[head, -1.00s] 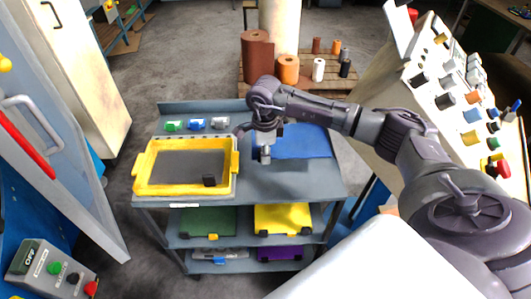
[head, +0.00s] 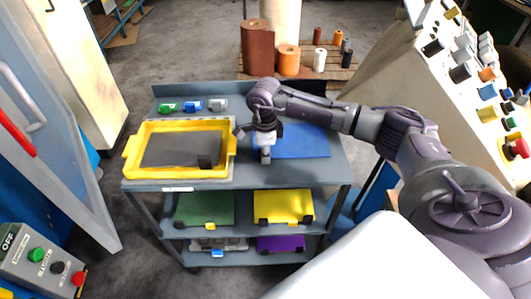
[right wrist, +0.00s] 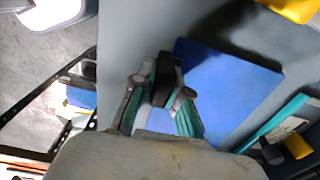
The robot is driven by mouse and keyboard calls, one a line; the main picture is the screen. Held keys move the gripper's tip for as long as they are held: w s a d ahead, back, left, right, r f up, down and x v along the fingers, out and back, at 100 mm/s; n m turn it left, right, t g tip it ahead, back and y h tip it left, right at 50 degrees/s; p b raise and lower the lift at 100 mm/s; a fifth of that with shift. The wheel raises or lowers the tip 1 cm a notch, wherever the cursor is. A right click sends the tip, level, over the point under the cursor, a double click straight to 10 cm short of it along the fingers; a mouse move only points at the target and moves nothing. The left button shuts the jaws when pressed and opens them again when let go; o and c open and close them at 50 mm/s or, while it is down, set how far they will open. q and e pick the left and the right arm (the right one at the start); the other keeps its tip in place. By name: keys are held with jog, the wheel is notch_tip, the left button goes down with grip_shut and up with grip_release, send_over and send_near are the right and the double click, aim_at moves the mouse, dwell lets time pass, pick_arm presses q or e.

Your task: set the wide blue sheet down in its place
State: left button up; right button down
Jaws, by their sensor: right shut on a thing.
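The wide blue sheet (head: 305,143) is at the right part of the grey cart's top, with its left end under my right gripper (head: 265,155). In the right wrist view the sheet (right wrist: 225,85) extends up and right from my right gripper (right wrist: 163,105). The gripper is shut on a dark block (right wrist: 168,72) at the sheet's edge. The sheet looks roughly level. I cannot tell whether it rests on the cart top or hangs just above it. The gripper hides part of its left end. My left gripper is out of view.
A yellow-framed tray (head: 180,127) takes the left part of the cart top. Green, blue and grey small blocks (head: 192,105) stand behind it. The shelves below hold a green sheet (head: 205,208), a yellow sheet (head: 283,205) and a purple sheet (head: 280,243). A control panel (head: 445,90) stands right.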

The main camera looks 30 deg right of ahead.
jog(key=shift+f+b, duration=0.5)
jog(key=shift+f, duration=0.05)
dwell(0.4)
jog(key=c, duration=1.1)
grip_release()
notch_tip(320, 180, up, 12)
jog(key=shift+a+r, duration=0.1)
jog(key=shift+a, duration=0.05)
